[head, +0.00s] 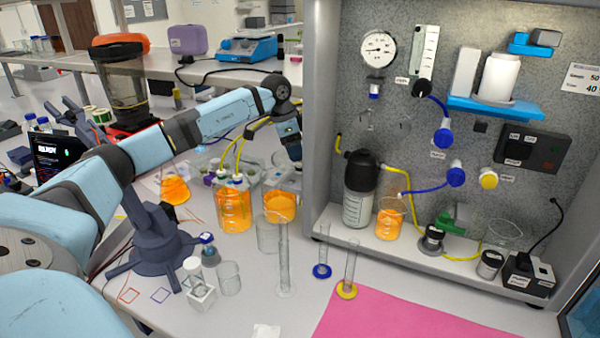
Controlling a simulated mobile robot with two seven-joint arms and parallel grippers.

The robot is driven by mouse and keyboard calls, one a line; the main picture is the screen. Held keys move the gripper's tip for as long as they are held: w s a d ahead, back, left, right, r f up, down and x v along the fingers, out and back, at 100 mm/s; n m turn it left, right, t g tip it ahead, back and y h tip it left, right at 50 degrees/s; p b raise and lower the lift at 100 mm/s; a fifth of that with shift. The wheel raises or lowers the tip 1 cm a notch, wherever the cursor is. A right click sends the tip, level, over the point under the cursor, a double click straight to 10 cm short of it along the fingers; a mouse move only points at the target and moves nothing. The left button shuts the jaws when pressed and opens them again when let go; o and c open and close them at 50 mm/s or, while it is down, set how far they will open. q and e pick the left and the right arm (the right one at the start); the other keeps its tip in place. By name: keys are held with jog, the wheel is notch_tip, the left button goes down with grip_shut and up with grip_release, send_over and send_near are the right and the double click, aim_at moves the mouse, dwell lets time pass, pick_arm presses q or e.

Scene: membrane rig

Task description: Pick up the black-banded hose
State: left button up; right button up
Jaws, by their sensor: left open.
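Two yellow hoses (236,148) arch up from the orange-filled vessels and run behind my left forearm. I cannot make out a black band on either one at this size. My left gripper (292,152) hangs at the end of the arm, just left of the rig cabinet and above the orange beakers. It is open, and its fingertips are partly hidden and small. The hoses pass close to its wrist; I cannot tell whether they touch. My right gripper is out of view.
An orange-filled vessel (234,208) and an orange beaker (280,204) stand below the gripper. The rig panel (400,150) is on the right. The pink mat (400,318) is bare.

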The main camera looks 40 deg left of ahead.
aim_at(298, 163)
pick_arm(q)
jog(key=x, duration=0.3)
jog(key=shift+s+d+f, duration=0.2)
jog(key=shift+d+f, duration=0.05)
jog(key=shift+f, duration=0.15)
jog(key=shift+w+f, duration=0.15)
jog(key=shift+f, duration=0.25)
jog(key=shift+c, duration=0.2)
jog(key=c, duration=1)
jog(key=shift+r, duration=0.2)
